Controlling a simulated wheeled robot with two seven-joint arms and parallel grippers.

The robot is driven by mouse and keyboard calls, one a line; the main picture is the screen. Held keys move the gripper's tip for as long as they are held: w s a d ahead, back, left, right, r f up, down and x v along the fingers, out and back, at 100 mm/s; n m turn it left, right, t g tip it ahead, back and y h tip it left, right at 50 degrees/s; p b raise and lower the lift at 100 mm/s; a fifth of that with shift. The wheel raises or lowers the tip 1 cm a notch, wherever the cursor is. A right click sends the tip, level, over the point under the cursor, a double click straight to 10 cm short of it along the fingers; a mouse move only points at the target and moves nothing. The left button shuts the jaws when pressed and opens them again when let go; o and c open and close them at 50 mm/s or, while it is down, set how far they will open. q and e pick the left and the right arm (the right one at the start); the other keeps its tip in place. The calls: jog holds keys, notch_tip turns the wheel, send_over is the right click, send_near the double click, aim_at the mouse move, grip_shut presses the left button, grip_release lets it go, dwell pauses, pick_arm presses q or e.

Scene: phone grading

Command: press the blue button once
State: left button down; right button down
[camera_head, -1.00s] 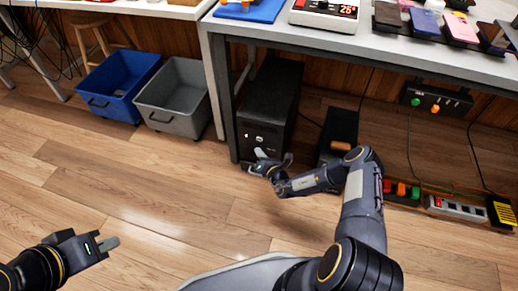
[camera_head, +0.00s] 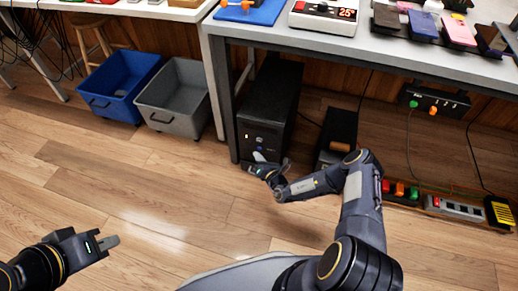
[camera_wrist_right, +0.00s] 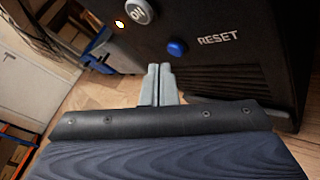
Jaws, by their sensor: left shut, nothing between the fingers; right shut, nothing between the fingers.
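The blue button (camera_wrist_right: 178,48) is a small round knob on the front of a black computer tower, left of the word RESET in the right wrist view. A grey ON button (camera_wrist_right: 136,12) sits up and to the left of it, with a lit lamp (camera_wrist_right: 119,23) beside it. My right gripper (camera_wrist_right: 159,68) is shut and empty, its fingertips just below and left of the blue button; I cannot tell the gap. In the head view the right gripper (camera_head: 259,157) is low in front of the tower (camera_head: 268,100). My left gripper (camera_head: 114,241) is shut and empty over the floor at the lower left.
The tower stands under a grey bench (camera_head: 400,50) holding phones and a red display. A second black box (camera_head: 338,132) stands to its right, with power strips (camera_head: 455,208) on the floor. Blue (camera_head: 113,83) and grey (camera_head: 172,98) bins stand left. The floor ahead is clear.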

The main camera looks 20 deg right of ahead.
jog(key=s+a, duration=0.1)
jog(key=s+p, duration=0.1)
jog(key=s+a+p, duration=0.1)
jog(key=s, duration=0.1)
jog(key=shift+a, duration=0.35)
dwell(0.6)
